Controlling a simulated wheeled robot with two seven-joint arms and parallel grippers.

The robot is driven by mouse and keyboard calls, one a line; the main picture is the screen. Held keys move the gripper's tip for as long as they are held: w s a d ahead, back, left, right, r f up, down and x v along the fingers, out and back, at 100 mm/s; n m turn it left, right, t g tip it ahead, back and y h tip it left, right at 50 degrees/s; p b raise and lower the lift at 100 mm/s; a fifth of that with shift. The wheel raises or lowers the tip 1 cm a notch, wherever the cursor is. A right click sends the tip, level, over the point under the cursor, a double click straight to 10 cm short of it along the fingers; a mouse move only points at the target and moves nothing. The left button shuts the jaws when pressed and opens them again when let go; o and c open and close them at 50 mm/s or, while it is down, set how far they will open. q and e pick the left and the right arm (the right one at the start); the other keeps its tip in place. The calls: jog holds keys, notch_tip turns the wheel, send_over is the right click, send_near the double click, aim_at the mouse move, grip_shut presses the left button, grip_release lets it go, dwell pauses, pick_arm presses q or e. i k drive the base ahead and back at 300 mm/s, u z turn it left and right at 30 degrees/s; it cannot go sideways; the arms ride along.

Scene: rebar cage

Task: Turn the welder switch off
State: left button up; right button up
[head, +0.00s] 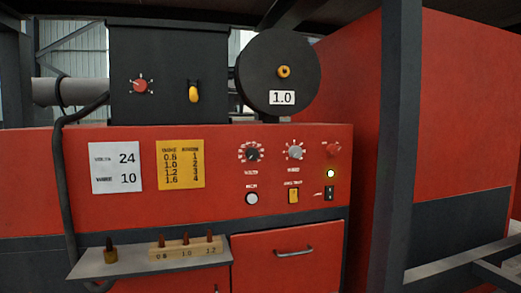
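The red welder (215,222) fills the middle of the head view. At the right of its front panel is a small black rocker switch (329,193), too small to tell which side is pressed. A red knob (333,149) is above the lamp. A yellow switch (293,195) is left of the rocker, and a white round button (252,198) is further left. Neither of my grippers is in view.
Two dials (251,153) are on the panel, beside a white card (116,166) and a yellow card (181,164). A shelf (140,262) with a wooden tip holder juts out at lower left. A dark post (396,140) stands right of the panel. The panel front is unobstructed.

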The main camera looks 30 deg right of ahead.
aim_at(331, 150)
jog(key=u, duration=0.15)
jog(key=i, duration=0.95)
jog(key=z, duration=0.35)
